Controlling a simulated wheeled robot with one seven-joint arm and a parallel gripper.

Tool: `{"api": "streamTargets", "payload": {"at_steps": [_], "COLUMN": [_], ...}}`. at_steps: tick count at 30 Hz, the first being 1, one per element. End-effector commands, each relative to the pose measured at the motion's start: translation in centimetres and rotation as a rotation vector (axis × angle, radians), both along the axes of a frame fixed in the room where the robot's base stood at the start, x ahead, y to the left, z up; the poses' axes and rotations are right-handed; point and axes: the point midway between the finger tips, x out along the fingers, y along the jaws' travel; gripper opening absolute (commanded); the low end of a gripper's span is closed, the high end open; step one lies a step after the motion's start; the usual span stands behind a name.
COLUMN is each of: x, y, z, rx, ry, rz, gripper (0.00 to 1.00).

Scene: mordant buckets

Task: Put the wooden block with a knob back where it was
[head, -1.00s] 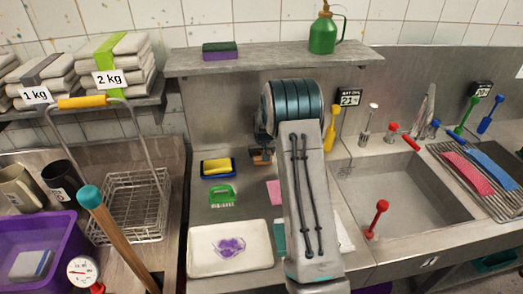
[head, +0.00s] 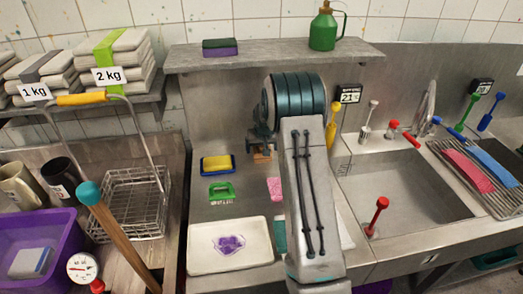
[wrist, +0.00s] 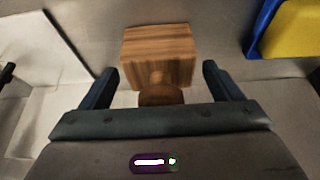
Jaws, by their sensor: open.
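The wooden block with a knob (wrist: 158,50) stands in the wrist view on a grey metal surface, its round knob facing my gripper. In the head view the block (head: 262,155) shows small on the counter below the shelf, partly covered by my gripper (head: 261,143). In the wrist view my gripper (wrist: 160,78) is open, one finger on each side of the knob. The knob lies between the fingers with a gap on both sides, and the block's body is just beyond the fingertips.
A yellow and blue sponge (head: 217,164) lies left of the block; it also shows in the wrist view (wrist: 298,28). A green brush (head: 221,191) and a white tray (head: 210,262) are nearer. The shelf (head: 275,57) overhangs behind. The sink (head: 405,190) is right.

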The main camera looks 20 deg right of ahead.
Motion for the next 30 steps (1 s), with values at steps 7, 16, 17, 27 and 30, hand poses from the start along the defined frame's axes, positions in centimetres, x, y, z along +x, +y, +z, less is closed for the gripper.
{"api": "streamTargets", "payload": {"at_steps": [7,16,17,27,30], "x": [-1.8,-3.5,-3.6,-7.0,-9.7], "y": [0.4,0.7,0.7,2.9,4.4], "z": [4.2,8.5,8.8,12.4,14.3], "rx": [-0.001,0.000,0.000,0.002,0.005], "ry": [-0.004,-0.002,-0.001,0.004,0.011], "rz": [0.000,0.000,0.000,0.022,0.039], "gripper": [0.85,0.85,0.85,0.85,0.85]}}
